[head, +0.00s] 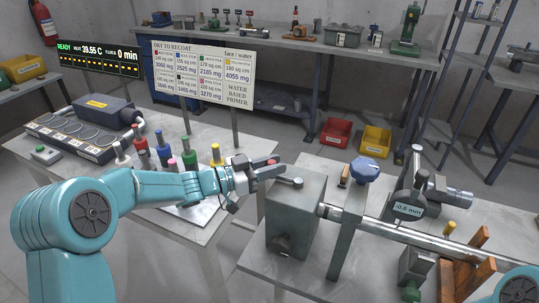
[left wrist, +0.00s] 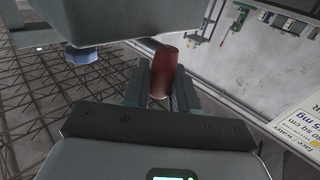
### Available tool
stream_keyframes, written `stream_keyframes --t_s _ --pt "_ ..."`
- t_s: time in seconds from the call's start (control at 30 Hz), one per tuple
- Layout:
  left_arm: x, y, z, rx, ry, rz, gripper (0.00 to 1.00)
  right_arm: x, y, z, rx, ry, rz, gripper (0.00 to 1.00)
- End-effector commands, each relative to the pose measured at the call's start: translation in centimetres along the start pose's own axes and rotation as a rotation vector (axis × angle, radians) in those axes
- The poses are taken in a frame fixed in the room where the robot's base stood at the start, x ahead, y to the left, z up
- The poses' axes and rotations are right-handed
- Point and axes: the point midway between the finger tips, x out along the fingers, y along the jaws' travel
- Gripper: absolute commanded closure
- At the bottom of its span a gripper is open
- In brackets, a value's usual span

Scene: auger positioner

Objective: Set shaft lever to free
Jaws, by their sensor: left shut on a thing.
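The shaft lever (head: 288,180) is a short grey bar on top of a grey block (head: 296,208) at the left end of the long steel shaft (head: 400,234). Its pivot end is over the block and its handle end points left. My left gripper (head: 265,168) is shut on the lever's red grip at that end. In the left wrist view the red grip (left wrist: 162,72) stands between the two fingers of my left gripper (left wrist: 158,88). My right gripper is not in view; only a teal part of my right arm shows at the lower right.
A blue knob (head: 365,169) stands behind the shaft. A gauge reading -0.6 mm (head: 408,210) and a wooden support (head: 474,264) are farther right.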

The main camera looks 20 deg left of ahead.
Motion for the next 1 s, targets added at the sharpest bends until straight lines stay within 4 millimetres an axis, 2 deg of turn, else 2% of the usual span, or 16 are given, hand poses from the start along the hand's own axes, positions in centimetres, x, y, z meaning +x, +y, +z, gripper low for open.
stream_keyframes --t_s 0.03,0.2,0.67,0.7,0.77,1.0 --pt "0.08 -0.28 -0.7 0.003 0.005 0.011 1.0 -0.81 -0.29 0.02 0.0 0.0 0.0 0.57" --pt "0.23 -0.46 -0.52 0.004 0.006 0.049 1.0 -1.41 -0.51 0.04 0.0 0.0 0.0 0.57" --pt "0.24 -0.57 -0.46 0.005 0.01 0.063 1.0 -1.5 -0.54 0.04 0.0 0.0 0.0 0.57" --pt "0.25 -0.57 -0.47 0.005 0.01 0.063 0.7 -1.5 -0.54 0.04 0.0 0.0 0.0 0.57" --pt "0.25 -0.55 -0.45 0.005 0.009 0.064 0.53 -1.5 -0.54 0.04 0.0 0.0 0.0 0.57" --pt "0.24 -0.48 -0.22 0.003 0.005 0.065 0.53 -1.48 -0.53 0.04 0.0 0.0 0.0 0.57"
